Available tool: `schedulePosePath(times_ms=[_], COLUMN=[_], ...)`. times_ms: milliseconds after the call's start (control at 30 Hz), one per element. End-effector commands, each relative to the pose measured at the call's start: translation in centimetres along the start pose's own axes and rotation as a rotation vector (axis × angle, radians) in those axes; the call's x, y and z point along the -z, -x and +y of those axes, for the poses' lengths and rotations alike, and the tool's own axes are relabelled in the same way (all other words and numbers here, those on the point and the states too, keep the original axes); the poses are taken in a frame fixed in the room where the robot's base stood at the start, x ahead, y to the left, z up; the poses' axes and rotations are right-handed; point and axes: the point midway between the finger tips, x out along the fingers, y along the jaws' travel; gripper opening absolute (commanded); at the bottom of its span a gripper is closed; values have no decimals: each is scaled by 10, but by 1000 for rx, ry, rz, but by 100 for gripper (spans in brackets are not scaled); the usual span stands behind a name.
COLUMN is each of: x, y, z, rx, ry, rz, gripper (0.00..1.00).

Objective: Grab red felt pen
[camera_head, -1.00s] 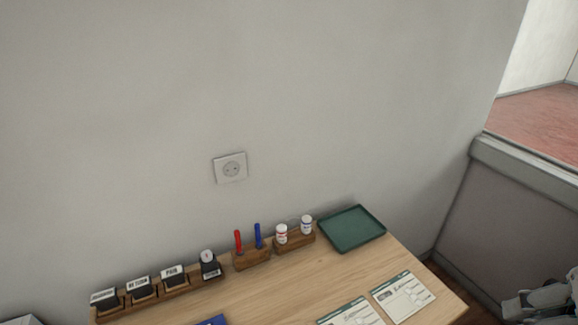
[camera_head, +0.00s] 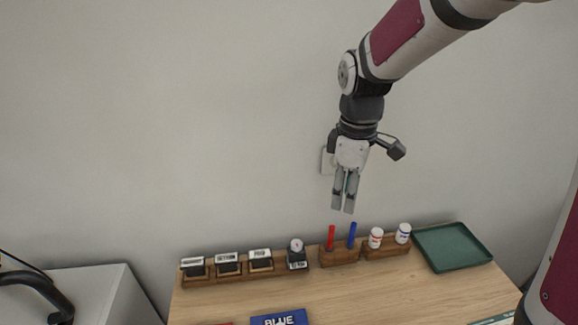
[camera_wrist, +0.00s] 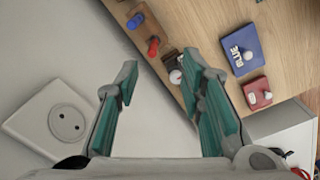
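The red felt pen (camera_head: 331,237) stands upright in a small wooden holder (camera_head: 340,258) at the back of the counter, to the left of a blue pen (camera_head: 352,235). My gripper (camera_head: 342,211) hangs fingers down above the two pens, with clear space between. It is empty. In the wrist view the teal-padded fingers of my gripper (camera_wrist: 160,64) are spread apart. The red pen (camera_wrist: 153,46) shows there from above, beyond the fingertips, with the blue pen (camera_wrist: 136,20) past it.
A stamp rack (camera_head: 222,274) stands left of the pens. A wooden block with two white bottles (camera_head: 375,238) and a green tray (camera_head: 452,247) are on the right. A blue pad (camera_head: 280,318) lies in front. A wall socket (camera_head: 327,161) is behind my gripper.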

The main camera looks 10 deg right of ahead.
Motion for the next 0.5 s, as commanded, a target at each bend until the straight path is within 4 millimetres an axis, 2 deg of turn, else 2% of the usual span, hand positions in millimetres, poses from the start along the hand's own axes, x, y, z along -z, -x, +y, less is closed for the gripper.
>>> schedulePosePath(times_ms=[33,200,367,500], x=[4,11,12,12], y=[-11,-29,-49,-76], z=[6,16,17,15], rx=[15,36,41,41], ry=[31,103,115,114], rz=[-6,-10,-11,-11], gripper=[36,36,36,36])
